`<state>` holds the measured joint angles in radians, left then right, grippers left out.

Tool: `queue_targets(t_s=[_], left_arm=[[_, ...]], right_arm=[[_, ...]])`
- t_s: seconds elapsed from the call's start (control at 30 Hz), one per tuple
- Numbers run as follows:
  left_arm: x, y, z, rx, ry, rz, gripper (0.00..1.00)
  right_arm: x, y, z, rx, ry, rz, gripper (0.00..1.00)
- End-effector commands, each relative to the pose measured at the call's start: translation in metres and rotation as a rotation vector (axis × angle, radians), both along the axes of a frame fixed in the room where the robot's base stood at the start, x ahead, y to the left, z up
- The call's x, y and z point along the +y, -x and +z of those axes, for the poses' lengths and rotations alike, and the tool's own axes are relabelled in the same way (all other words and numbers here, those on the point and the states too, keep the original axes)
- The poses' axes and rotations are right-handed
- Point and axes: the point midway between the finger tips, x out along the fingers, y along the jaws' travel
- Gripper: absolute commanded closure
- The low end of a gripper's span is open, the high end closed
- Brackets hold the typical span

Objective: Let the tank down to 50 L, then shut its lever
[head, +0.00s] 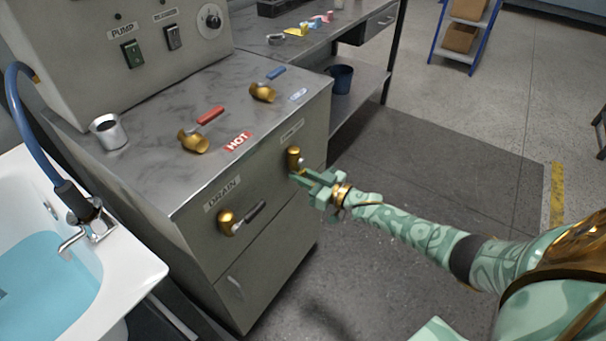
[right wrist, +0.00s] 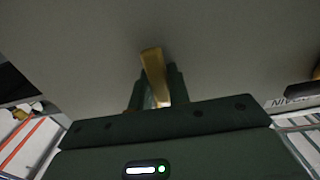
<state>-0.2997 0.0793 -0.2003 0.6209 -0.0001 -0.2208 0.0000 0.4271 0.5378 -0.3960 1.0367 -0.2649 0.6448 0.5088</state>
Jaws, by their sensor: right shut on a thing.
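My right gripper (head: 312,184) is at the right end of the grey cabinet front, at a brass valve (head: 294,157) under a small label too small to read. In the right wrist view, its fingers (right wrist: 156,92) are shut on a brass lever (right wrist: 152,66), which stands slightly tilted. The drain valve (head: 227,222) on the same front has a dark lever slanting up to the right, under a DRAIN label (head: 222,194). A white tub (head: 136,270) at the left holds blue water (head: 45,275). No litre scale is readable. My left gripper is out of view.
On the cabinet top (head: 150,165) are a red-handled valve (head: 194,141) by a HOT label, a blue-handled valve (head: 264,91) and a metal cup (head: 108,131). The pump panel (head: 95,50) stands behind. A bench (head: 285,48) is beyond. The floor right of the cabinet is open.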

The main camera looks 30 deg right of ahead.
Motion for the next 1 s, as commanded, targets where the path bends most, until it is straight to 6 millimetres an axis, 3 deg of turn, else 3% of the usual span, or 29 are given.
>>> queue_targets(t_s=[0.3, 0.33, 0.4, 0.77, 0.87, 1.0], left_arm=[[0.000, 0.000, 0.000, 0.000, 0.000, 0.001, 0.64], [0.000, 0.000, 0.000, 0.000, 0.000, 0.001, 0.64], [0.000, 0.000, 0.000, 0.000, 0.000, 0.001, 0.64], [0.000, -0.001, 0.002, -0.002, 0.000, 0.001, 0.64], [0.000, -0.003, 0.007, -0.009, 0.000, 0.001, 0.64], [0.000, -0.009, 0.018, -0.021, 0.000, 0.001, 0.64]], right_arm=[[0.001, 0.001, -0.002, 0.006, -0.008, 0.001, 1.00], [0.001, 0.001, -0.002, 0.006, -0.008, 0.001, 0.79], [0.001, 0.001, -0.002, 0.005, -0.008, 0.001, 0.60], [-0.001, 0.005, 0.000, 0.003, -0.004, 0.000, 0.60], [-0.007, 0.018, 0.002, 0.002, -0.004, 0.000, 0.60], [-0.020, 0.049, 0.003, 0.003, -0.003, 0.000, 0.60]])
